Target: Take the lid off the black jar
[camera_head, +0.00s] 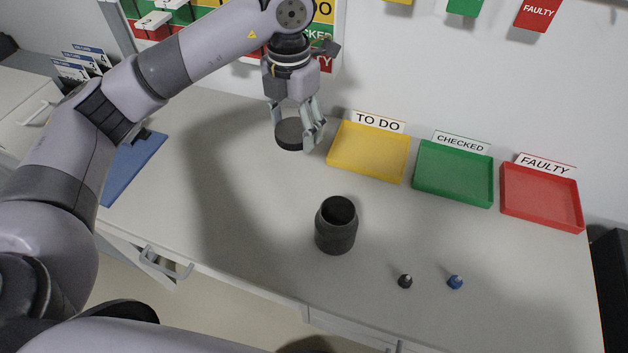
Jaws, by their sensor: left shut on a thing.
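The black jar (336,229) stands upright on the table, and its mouth is open. The black round lid (289,134) is apart from the jar, behind it and to the left. My left gripper (299,131) is shut on the lid, with its fingers pointing down around the lid's sides. I cannot tell whether the lid touches the table. My right gripper does not show.
A yellow TO DO tray (367,153), a green CHECKED tray (453,174) and a red FAULTY tray (541,197) stand along the back. A small black item (405,281) and a blue one (455,282) lie near the front. A blue mat (133,168) lies at left.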

